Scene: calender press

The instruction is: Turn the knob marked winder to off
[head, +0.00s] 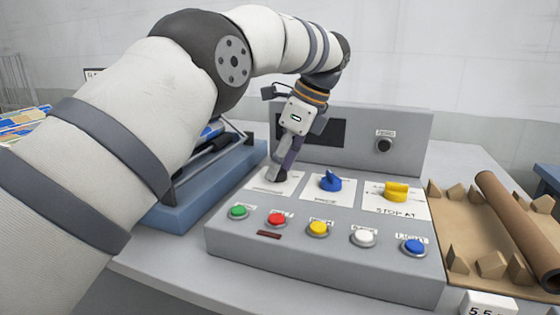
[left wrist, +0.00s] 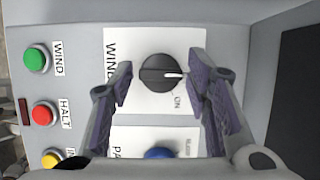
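The winder knob (left wrist: 155,72) is black and round with a white pointer line, on a white plate. In the left wrist view its pointer faces right, near the letters ON; the label beside it reads WIND, the rest hidden by a finger. In the head view the knob (head: 275,175) is at the panel's left, partly covered by my gripper. My left gripper (head: 284,163) comes down over it. In the left wrist view its two fingers (left wrist: 163,84) are spread on either side of the knob, with gaps visible. My right gripper is not in view.
A blue knob (head: 330,181) and a yellow knob (head: 396,191) stand to the right. Coloured buttons, including a red one (head: 277,219), line the panel front. A small black knob (head: 384,145) is on the upright back. A brown roll (head: 515,225) lies at right.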

